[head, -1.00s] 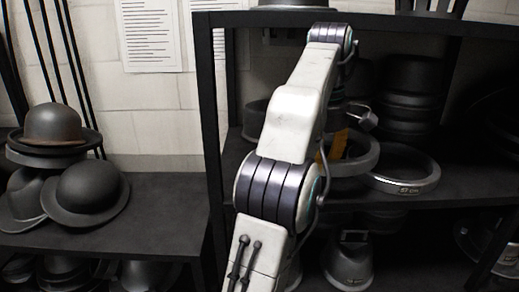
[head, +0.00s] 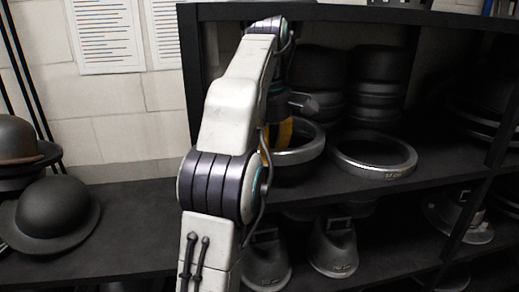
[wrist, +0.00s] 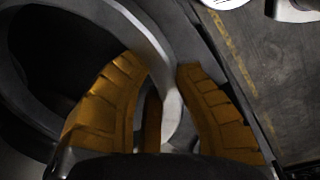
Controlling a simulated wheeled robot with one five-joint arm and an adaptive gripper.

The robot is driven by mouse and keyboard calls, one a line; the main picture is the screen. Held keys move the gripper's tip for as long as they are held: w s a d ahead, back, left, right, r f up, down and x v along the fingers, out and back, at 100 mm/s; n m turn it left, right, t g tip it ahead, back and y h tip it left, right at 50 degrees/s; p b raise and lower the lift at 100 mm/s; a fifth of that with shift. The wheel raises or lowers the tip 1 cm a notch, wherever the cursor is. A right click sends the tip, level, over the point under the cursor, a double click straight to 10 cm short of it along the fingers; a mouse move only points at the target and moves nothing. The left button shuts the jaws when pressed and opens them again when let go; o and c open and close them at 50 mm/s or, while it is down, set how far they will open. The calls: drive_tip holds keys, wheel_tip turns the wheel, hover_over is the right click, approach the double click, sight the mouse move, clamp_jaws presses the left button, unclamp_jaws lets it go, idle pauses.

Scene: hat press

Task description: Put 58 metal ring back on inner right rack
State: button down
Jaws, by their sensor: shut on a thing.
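My gripper (head: 277,138), with orange fingers, is at the middle shelf of the black rack in the head view. It is shut on the rim of a grey metal ring (head: 307,152). The wrist view shows the orange fingers (wrist: 166,70) on either side of the ring's wall (wrist: 148,32), with the ring's dark opening to the left. I cannot tell whether the held ring touches the shelf or hangs just above it. Its size mark does not show. A second metal ring (head: 372,172) with a small, unreadable label lies flat on the shelf to the right.
Dark stacked hat blocks (head: 378,90) stand behind the rings. The middle shelf (head: 425,178) has bare room right of the second ring. An upright post (head: 474,210) bounds this bay at right. More blocks sit below; felt hats (head: 57,214) lie on the left table.

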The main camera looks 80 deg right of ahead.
sight(268, 190)
drive_tip(key=shift+f, duration=3.25)
drive_tip(key=shift+f+b, duration=0.3)
drive_tip(key=shift+f, duration=0.1)
drive_tip(key=c, duration=1)
unclamp_jaws()
drive_tip(key=shift+f, duration=0.15)
